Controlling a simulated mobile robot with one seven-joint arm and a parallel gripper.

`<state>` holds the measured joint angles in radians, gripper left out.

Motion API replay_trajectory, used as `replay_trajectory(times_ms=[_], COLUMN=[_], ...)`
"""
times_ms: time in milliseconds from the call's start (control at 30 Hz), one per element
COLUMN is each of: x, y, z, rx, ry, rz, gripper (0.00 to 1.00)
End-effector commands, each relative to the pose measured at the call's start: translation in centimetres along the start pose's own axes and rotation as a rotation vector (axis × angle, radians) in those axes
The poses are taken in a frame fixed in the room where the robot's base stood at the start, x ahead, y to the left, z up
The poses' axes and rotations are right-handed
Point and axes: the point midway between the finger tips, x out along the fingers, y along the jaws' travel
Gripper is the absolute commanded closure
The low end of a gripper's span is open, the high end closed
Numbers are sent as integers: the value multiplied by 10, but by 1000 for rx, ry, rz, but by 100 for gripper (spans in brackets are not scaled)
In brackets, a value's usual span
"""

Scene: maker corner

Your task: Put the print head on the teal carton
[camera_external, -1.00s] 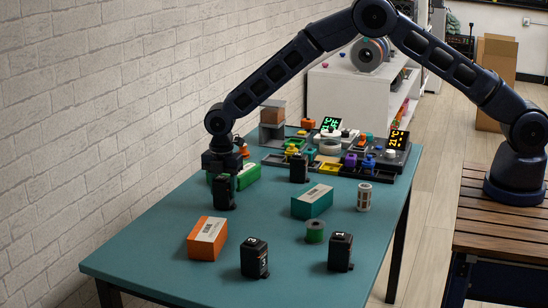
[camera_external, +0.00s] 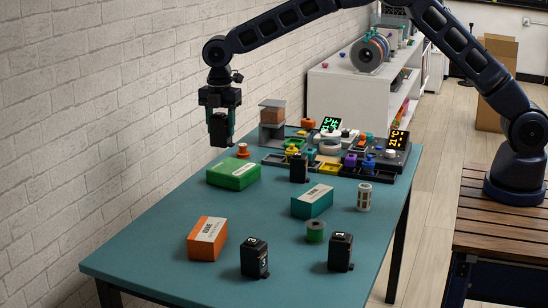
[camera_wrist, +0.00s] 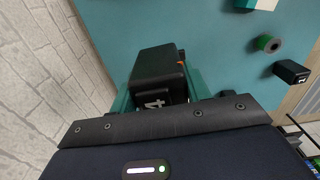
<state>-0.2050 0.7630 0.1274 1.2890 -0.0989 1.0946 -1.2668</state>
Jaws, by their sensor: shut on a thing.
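My gripper (camera_external: 221,112) is shut on a black print head (camera_external: 221,132) and holds it in the air above the back left of the table. In the wrist view the held print head (camera_wrist: 157,75) sits between my teal fingers and shows a white 4. The teal carton (camera_external: 312,203) lies on the table, right of and nearer than my gripper. It has a pale label on top, and its top is bare.
A green carton (camera_external: 233,174) lies below my gripper. Other black units stand behind the teal carton (camera_external: 299,168) and in front (camera_external: 254,258) (camera_external: 340,252). A green spool (camera_external: 315,231), white cylinder (camera_external: 364,197) and orange carton (camera_external: 207,238) are around it.

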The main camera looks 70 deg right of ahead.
Motion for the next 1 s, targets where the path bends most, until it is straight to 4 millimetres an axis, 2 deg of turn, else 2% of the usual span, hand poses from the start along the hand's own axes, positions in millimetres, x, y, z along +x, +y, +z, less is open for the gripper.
replay_trajectory(times_ms=[167, 267, 700, 1000], x=[-14, -22, -56, -66], y=[-12, -29, -136, -210], z=[5, 11, 43, 63], rx=[3, 7, 23, 34], ry=[2, 4, 10, 4], rz=[0, -1, -1, 0], gripper=[82, 82, 82, 82])
